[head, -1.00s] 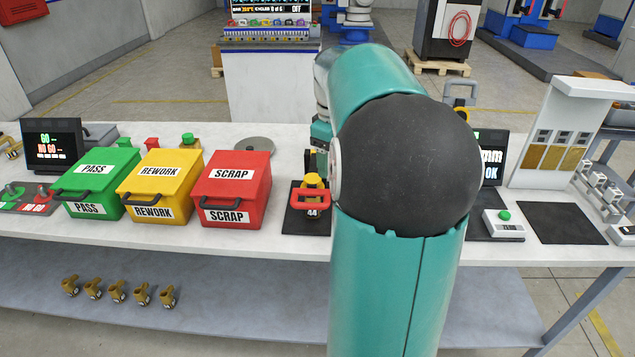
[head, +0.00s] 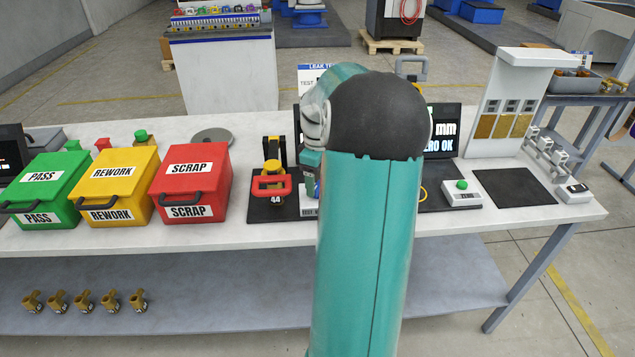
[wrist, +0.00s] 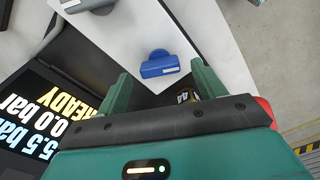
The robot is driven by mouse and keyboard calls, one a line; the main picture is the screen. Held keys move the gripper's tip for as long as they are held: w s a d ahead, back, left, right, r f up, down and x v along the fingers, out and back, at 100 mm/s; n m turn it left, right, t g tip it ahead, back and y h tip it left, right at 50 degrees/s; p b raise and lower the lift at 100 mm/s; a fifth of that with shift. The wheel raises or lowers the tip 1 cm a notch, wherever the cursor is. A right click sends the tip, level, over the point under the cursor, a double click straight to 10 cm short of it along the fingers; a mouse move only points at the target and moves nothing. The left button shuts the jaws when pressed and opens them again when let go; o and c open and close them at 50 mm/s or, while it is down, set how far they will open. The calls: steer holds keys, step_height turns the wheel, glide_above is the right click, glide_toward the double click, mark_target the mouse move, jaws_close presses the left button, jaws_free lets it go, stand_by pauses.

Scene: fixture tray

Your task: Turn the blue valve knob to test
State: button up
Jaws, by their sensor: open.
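The blue valve knob (wrist: 160,64) shows in the wrist view as a blue bar-shaped handle with a small pale label, on a white surface. My gripper (wrist: 163,86) is open, with one green finger on each side of the picture's middle. The knob lies ahead of the gap between the fingertips, and nothing is seen held. Whether the fingers touch the knob cannot be told, but it appears apart from them.
A dark screen (wrist: 35,115) reads READY, 0.0 bar and 5.5 bar. A red-handled clamp fixture (head: 271,184) holds a part marked 44, left of my arm. A red SCRAP bin (head: 190,180) stands further left. A gauge with a green button (head: 463,192) lies right.

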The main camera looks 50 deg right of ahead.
steer(key=shift+f, duration=0.9)
steer(key=c, duration=1)
steer(key=shift+o, duration=0.2)
steer(key=shift+r+m, duration=0.1)
steer(key=shift+m, duration=2.2)
steer(key=shift+c, duration=0.2)
steer(key=o, duration=1)
